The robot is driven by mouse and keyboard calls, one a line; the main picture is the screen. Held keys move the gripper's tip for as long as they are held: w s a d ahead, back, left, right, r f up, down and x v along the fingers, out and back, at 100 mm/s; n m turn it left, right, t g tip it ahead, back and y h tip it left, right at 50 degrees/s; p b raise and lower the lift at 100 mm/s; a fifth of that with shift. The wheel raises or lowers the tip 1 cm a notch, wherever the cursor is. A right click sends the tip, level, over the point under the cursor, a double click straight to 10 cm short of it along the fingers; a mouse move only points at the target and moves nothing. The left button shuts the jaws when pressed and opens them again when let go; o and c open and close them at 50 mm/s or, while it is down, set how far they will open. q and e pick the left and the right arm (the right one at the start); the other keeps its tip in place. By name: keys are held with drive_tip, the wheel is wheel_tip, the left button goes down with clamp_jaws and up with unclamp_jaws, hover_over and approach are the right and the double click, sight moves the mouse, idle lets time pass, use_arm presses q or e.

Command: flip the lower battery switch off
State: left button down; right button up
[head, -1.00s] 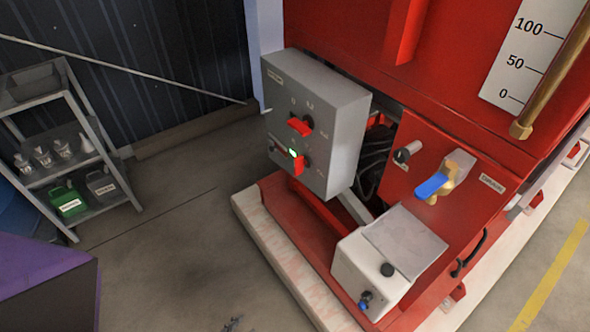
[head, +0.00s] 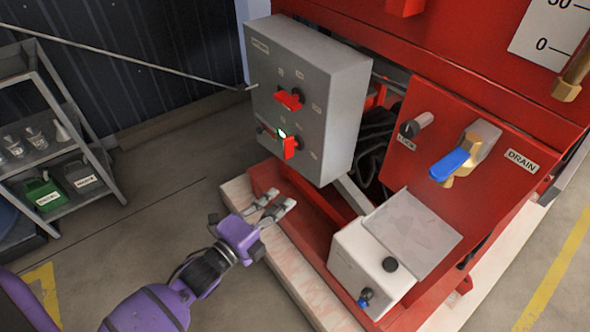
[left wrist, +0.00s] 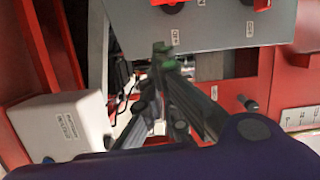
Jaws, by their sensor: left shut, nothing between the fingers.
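The grey battery box (head: 336,95) carries two red switches on its front. The upper switch (head: 289,99) has its red handle lying roughly sideways. The lower switch (head: 290,148) has its handle roughly upright, with a lit green-white light (head: 282,134) beside it. My left gripper (head: 278,205) is shut and empty, below the box and apart from the lower switch. In the left wrist view its fingers (left wrist: 165,60) point toward the box (left wrist: 215,25), whose red switch parts (left wrist: 262,4) are cut off at the top edge. My right gripper is not in view.
A white box (head: 375,262) stands on the red skid at right, below a blue-handled drain valve (head: 455,163). A grey rod (head: 140,66) runs along the wall to the box. A shelf (head: 85,170) stands at left. The floor between is open.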

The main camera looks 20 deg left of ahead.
sight(288, 147)
use_arm(q)
drive_tip(key=shift+d+r+m, duration=0.1)
drive_tip(key=shift+r+m, duration=0.1)
drive_tip(key=shift+m, duration=0.3)
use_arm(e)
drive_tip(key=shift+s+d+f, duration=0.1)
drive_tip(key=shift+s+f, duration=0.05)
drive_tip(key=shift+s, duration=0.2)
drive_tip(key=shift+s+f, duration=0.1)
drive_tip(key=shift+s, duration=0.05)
use_arm(q)
drive_tip(key=x, duration=0.5)
drive_tip(key=p+x, duration=0.1)
drive_tip(key=x, duration=0.4)
drive_tip(key=shift+r, duration=0.2)
drive_tip(key=w+a, duration=0.2)
drive_tip(key=shift+a+f, duration=0.1)
drive_tip(key=shift+a, duration=0.25)
drive_tip(key=shift+w+a, duration=0.25)
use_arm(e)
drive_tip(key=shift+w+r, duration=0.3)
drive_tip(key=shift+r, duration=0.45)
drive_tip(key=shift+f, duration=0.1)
